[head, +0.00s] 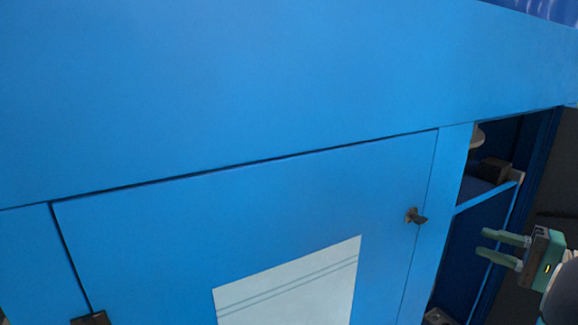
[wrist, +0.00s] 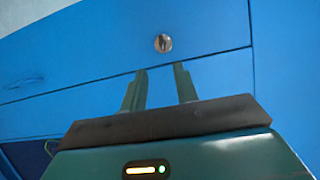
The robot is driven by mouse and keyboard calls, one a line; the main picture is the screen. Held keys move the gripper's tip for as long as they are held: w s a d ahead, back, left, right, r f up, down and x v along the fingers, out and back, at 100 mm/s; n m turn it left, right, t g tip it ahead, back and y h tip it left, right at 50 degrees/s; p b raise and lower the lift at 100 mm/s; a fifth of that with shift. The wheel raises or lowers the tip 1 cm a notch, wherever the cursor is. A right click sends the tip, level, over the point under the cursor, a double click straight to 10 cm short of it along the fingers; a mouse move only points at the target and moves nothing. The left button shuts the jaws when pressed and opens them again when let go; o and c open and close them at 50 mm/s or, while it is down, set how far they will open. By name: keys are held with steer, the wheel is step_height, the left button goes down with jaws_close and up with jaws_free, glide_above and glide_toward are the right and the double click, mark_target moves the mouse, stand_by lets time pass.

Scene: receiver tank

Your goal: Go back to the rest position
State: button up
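My gripper (head: 484,243) is at the right edge of the head view, with two green fingers apart and nothing between them. It is in front of the open bay at the right of the blue cabinet (head: 250,80). In the wrist view my gripper (wrist: 160,75) also shows its two fingers spread and empty. They point towards a blue panel with a round metal lock (wrist: 163,43). No contact between fingers and panel is visible.
The open bay (head: 480,220) at the right has a shelf edge and a dark block (head: 493,170).

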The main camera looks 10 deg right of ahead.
steer(key=a+f+n+g+h, duration=0.3)
steer(key=a+g, duration=0.5)
steer(key=a, duration=1.4)
steer(key=s+a+f+n+h, duration=0.6)
steer(key=s+a+h, duration=0.3)
steer(key=a, duration=0.1)
steer(key=shift+s+a+n, duration=0.2)
steer(key=shift+n, duration=0.2)
steer(key=shift+w, duration=0.1)
